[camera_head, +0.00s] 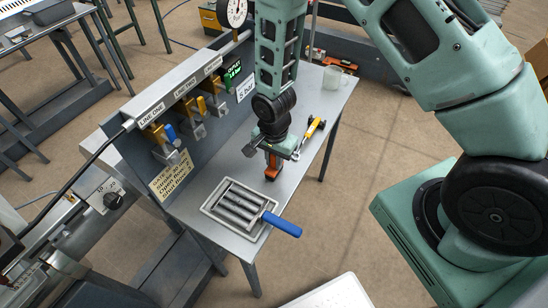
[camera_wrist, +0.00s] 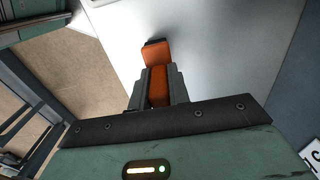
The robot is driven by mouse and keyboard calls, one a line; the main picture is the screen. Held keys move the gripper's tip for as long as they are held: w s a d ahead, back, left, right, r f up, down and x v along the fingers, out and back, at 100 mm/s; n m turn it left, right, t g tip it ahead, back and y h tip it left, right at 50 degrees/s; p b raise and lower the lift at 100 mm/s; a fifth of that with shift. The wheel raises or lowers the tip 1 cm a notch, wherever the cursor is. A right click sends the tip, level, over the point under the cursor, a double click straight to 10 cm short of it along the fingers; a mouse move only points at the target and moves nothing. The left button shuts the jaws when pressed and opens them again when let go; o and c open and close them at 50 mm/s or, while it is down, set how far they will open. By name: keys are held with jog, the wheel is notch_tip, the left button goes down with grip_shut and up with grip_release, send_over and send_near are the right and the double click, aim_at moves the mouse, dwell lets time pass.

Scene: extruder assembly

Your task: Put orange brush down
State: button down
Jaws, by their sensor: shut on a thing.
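My gripper (camera_head: 283,149) points down over the metal table (camera_head: 205,184), with its jaws shut on the orange brush (camera_head: 272,168). In the wrist view, the orange brush (camera_wrist: 157,70) sits between the two dark fingers of my gripper (camera_wrist: 158,88), and its dark end points away from me. In the head view only a small orange part shows below the jaws, close to the table top. I cannot tell whether the brush touches the table.
A grey tray with dark rollers (camera_head: 236,208) and a blue handle (camera_head: 282,225) lies just in front of my gripper. A yellow-handled tool (camera_head: 314,128) and a clear cup (camera_head: 333,77) are to the right. A panel with levers (camera_head: 190,105) stands along the left. Bare table lies around the brush.

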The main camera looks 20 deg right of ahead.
jog(key=shift+f, duration=0.2)
jog(key=c, duration=1.3)
grip_release()
notch_tip(320, 180, up, 12)
jog(key=shift+f+b, duration=0.1)
jog(key=shift+b, duration=1.1)
jog(key=shift+s+a+r, duration=0.1)
jog(key=shift+a+r, duration=0.05)
jog(key=shift+r, duration=0.2)
jog(key=s+a+r+n, duration=0.2)
jog(key=s+r+n, duration=0.2)
jog(key=s+n, duration=0.2)
jog(key=s+a+r+n, duration=0.2)
jog(key=s+r+n, duration=0.3)
jog(key=s+n, duration=0.1)
jog(key=s+a+r+n, duration=0.2)
jog(key=s+r+n, duration=0.2)
jog(key=s+n, duration=0.2)
jog(key=shift+s+r+n+y, duration=0.25)
jog(key=shift+s+n+y, duration=0.05)
jog(key=shift+s, duration=0.65)
